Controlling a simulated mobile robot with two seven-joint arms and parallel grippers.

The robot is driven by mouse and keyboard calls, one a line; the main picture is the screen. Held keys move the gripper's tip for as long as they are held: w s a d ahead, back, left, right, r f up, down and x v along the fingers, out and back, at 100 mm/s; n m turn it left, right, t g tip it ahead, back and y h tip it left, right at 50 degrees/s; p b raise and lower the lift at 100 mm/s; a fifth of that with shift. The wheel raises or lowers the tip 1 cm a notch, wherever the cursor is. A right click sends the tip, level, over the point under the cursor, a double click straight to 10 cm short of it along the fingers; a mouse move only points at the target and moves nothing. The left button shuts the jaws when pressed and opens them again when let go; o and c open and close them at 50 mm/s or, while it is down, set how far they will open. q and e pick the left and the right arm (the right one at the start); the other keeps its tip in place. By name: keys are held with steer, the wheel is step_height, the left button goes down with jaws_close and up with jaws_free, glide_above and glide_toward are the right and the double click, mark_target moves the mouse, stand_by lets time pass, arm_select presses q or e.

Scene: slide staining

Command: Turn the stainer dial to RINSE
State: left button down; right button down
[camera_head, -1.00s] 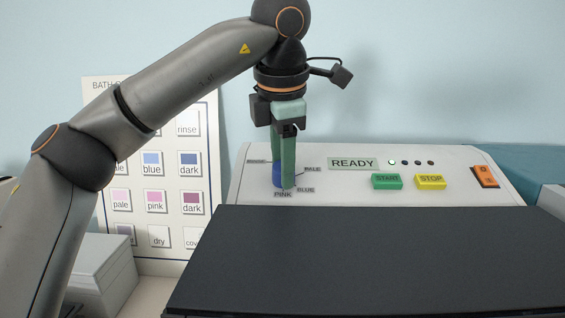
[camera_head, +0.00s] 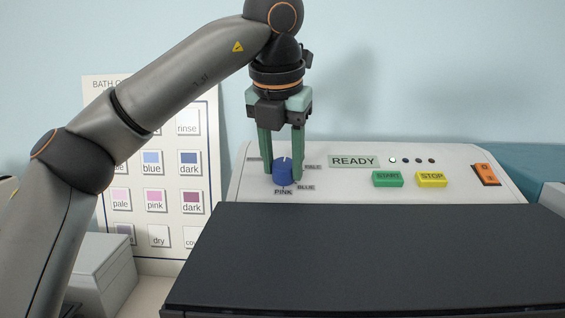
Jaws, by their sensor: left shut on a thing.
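The blue stainer dial (camera_head: 283,173) is on the sloped white panel of the stainer (camera_head: 400,152). A white pointer line on the dial points up, toward the back of the panel. The labels PALE, BLUE and PINK show to its right, lower right and below. A label at its upper left is mostly hidden behind a finger and cannot be read. My left gripper (camera_head: 282,178) comes down from above with its green fingers on the left and right sides of the dial, shut on it. My right gripper is not in view.
A READY display (camera_head: 353,161), a green START button (camera_head: 388,179), a yellow STOP button (camera_head: 431,180) and an orange switch (camera_head: 486,175) lie to the right. A dark lid (camera_head: 370,260) fills the front. A bath chart (camera_head: 140,240) stands behind my left arm.

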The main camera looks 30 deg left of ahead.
arm_select(q)
steer(key=shift+n, duration=0.6)
steer(key=shift+c, duration=1.9)
jaws_free()
steer(key=shift+r, duration=0.1)
steer(key=v, duration=1.2)
steer(key=shift+r+p, duration=0.15)
steer(key=shift+p, duration=0.25)
steer(key=shift+s, duration=0.15)
